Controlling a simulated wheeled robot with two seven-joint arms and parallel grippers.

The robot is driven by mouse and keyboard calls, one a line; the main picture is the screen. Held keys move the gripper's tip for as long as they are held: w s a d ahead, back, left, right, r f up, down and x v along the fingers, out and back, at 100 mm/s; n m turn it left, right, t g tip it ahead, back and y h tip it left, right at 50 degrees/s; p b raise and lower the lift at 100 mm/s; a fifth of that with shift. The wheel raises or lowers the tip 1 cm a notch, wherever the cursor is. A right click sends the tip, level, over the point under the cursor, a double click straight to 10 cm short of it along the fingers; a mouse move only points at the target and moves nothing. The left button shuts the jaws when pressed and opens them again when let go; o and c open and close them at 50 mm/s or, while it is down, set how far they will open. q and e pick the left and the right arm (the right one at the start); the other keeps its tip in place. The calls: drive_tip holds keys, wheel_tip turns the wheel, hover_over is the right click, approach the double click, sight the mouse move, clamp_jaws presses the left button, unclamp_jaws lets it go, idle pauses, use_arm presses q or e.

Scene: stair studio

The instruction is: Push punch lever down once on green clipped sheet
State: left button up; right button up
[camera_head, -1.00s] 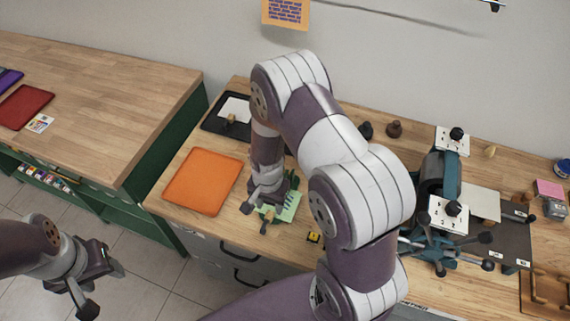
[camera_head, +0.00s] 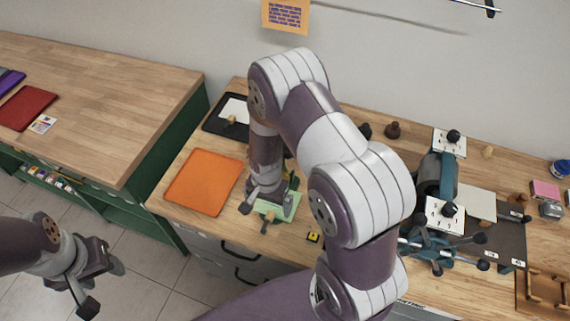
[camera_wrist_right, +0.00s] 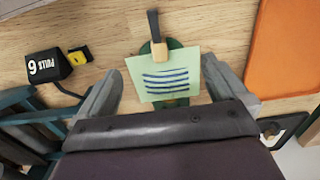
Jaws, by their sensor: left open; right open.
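The light green sheet (camera_wrist_right: 163,76) with dark wavy lines lies over a dark green punch base (camera_wrist_right: 174,44) in the right wrist view. A wooden piece with a black bar (camera_wrist_right: 154,26) sits at the sheet's edge; I cannot tell whether this is the lever or the clip. In the head view the sheet (camera_head: 290,206) is partly hidden by my right gripper (camera_head: 264,198). That gripper is open above the sheet, with its fingers (camera_wrist_right: 163,88) on either side and nothing between them gripped. My left gripper (camera_head: 101,284) is open and empty over the floor at the lower left.
An orange tray (camera_head: 203,182) lies left of the sheet, with a black tray (camera_head: 222,126) behind it. A small yellow block (camera_head: 313,237) lies near the front edge. A teal machine with knobs (camera_head: 437,180) stands to the right. My right arm hides the desk's middle.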

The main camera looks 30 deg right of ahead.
drive_tip(key=r+p, duration=0.1)
drive_tip(key=s+a+r, duration=0.1)
drive_tip(key=r+p, duration=0.1)
drive_tip(key=shift+s+a+r+p, duration=0.15)
drive_tip(key=shift+s+a+p, duration=0.05)
drive_tip(key=shift+a+p, duration=0.15)
drive_tip(key=r+p, duration=0.1)
drive_tip(key=s+a+r+p, duration=0.2)
drive_tip(key=r+p, duration=0.1)
drive_tip(key=shift+a, duration=0.15)
drive_tip(key=shift+f, duration=0.1)
